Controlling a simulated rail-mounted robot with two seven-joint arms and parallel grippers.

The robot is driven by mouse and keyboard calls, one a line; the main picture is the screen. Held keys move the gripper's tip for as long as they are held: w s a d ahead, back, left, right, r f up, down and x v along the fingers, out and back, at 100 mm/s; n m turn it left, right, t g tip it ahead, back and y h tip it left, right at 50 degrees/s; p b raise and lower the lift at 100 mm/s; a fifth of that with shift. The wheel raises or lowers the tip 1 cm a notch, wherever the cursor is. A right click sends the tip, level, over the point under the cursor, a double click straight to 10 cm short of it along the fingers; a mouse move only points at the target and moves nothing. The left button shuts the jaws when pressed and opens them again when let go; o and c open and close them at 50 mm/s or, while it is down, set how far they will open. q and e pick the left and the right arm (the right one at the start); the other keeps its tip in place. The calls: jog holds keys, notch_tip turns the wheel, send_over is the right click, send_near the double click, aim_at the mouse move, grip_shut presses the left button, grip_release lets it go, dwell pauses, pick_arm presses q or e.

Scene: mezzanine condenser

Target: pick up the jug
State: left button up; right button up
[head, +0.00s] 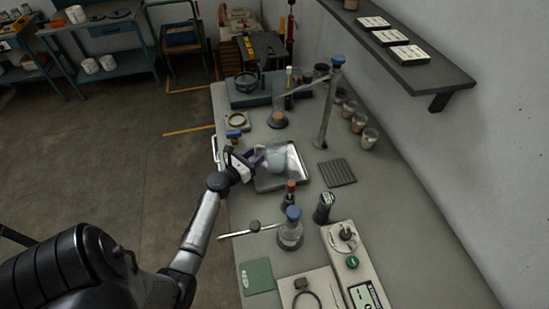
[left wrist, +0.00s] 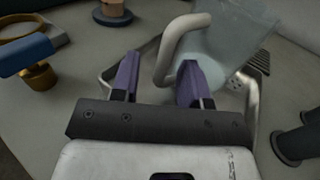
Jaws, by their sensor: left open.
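The jug (head: 279,160) is pale, bluish and see-through, and stands in a shallow metal tray (head: 262,184) on the bench. In the left wrist view the jug (left wrist: 232,38) is at the upper right, with its thick pale handle (left wrist: 168,48) toward me. My left gripper (head: 257,160) is at the left side of the jug. In the left wrist view its purple fingers (left wrist: 158,80) are open, and the handle's lower part appears in the gap between them. I cannot tell whether a finger touches it. My right gripper is not in view.
A flask with a blue stopper (head: 290,232) and a dark cylinder (head: 324,207) stand nearer on the bench. A ribbed dark mat (head: 337,172) lies right of the tray. A clamp stand (head: 325,115) and several small jars (head: 359,122) are behind.

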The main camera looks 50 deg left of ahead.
pick_arm(q)
jog(key=shift+w, duration=0.1)
grip_shut()
dwell(0.3)
